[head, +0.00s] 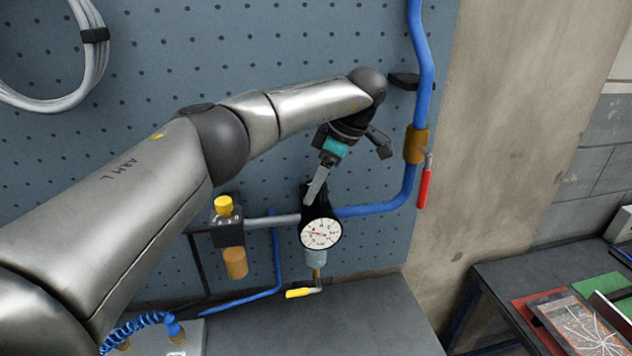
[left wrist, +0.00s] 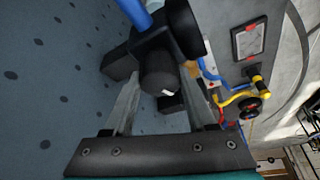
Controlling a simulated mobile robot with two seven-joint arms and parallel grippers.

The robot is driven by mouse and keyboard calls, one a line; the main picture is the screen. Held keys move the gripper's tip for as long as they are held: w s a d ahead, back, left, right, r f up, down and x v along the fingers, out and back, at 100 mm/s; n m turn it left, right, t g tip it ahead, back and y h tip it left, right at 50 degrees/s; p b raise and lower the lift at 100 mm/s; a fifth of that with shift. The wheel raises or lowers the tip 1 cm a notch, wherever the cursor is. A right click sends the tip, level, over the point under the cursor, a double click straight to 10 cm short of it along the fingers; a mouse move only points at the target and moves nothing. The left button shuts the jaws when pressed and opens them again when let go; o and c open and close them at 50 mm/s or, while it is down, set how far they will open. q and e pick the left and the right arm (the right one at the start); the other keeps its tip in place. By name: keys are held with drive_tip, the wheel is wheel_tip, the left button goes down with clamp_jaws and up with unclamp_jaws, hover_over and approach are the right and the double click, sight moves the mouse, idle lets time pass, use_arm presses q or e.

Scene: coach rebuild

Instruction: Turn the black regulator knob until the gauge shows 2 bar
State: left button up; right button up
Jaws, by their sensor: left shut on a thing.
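The black regulator knob (left wrist: 158,72) sits between my left gripper's (left wrist: 162,88) two fingers in the left wrist view, with a small white mark on its end. My left gripper (head: 314,190) is shut on it from above and mostly hides it in the head view. The round white gauge (head: 320,233) faces the camera on the front of the black regulator body (head: 318,208). Its red needle points to the left side of the dial; the numbers are too small to read surely. My right gripper is not in view.
A yellow-capped filter unit (head: 224,207) stands left of the regulator on the pipe. A blue pipe (head: 375,210) runs right and up past a red-handled valve (head: 424,187). A yellow-handled valve (head: 300,292) is below the gauge. The dark bench top (head: 350,320) is mostly clear.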

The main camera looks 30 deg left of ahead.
use_arm(q)
drive_tip(key=shift+n+g, duration=0.4)
drive_tip(key=shift+n, duration=0.4)
drive_tip(key=o, duration=1.4)
drive_tip(key=shift+c, duration=0.2)
drive_tip(key=b+v, duration=0.1)
drive_tip(key=v, duration=0.4)
drive_tip(key=shift+r, duration=0.1)
drive_tip(key=shift+p+v, duration=0.4)
drive_tip(key=shift+v, duration=0.8)
drive_tip(key=shift+a, duration=0.15)
